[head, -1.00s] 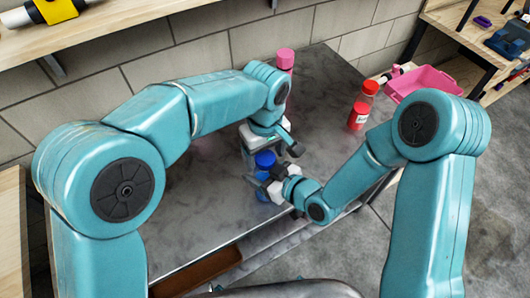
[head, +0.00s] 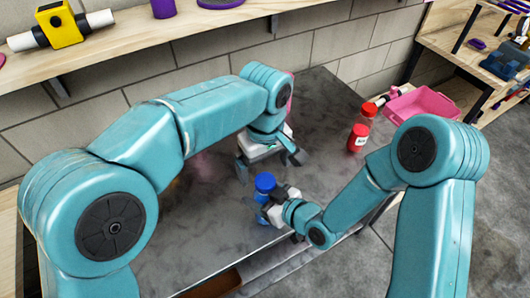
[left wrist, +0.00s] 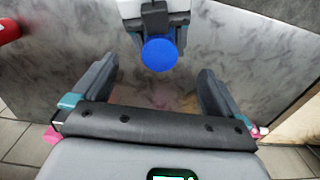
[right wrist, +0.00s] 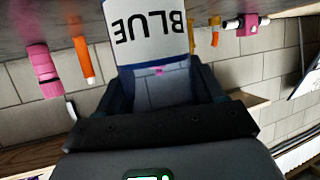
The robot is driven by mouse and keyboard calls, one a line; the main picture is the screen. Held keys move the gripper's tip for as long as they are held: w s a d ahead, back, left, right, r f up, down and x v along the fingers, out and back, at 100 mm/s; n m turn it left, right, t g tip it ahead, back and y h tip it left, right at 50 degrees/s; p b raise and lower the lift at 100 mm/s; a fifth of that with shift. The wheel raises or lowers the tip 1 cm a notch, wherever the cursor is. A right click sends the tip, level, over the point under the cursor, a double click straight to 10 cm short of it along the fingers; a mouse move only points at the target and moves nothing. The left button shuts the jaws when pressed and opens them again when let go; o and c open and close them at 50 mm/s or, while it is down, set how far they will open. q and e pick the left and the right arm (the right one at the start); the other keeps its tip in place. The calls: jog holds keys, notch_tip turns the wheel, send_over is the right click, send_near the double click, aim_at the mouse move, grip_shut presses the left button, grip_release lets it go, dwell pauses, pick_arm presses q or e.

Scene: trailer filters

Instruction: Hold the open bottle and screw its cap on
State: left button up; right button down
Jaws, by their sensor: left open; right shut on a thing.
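The bottle (head: 261,217) stands upright with a blue cap (head: 265,183) on its top. I cannot tell how tightly the cap sits. My right gripper (head: 272,208) is shut on the bottle from the right and partly hides it. In the right wrist view, the bottle's white label reading BLUE (right wrist: 147,30) shows upside down between the fingers. My left gripper (head: 268,168) is open and empty, behind and above the cap. In the left wrist view, the round blue cap (left wrist: 159,54) lies beyond the spread fingers, apart from both.
A pink object is mostly hidden behind my left arm. A wooden shelf (head: 230,25) runs along the wall. The table between is clear.

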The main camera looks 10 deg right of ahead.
pick_arm(q)
notch_tip(320, 180, up, 12)
jog(key=shift+f, duration=0.2)
jog(key=shift+s, duration=0.1)
dwell(0.4)
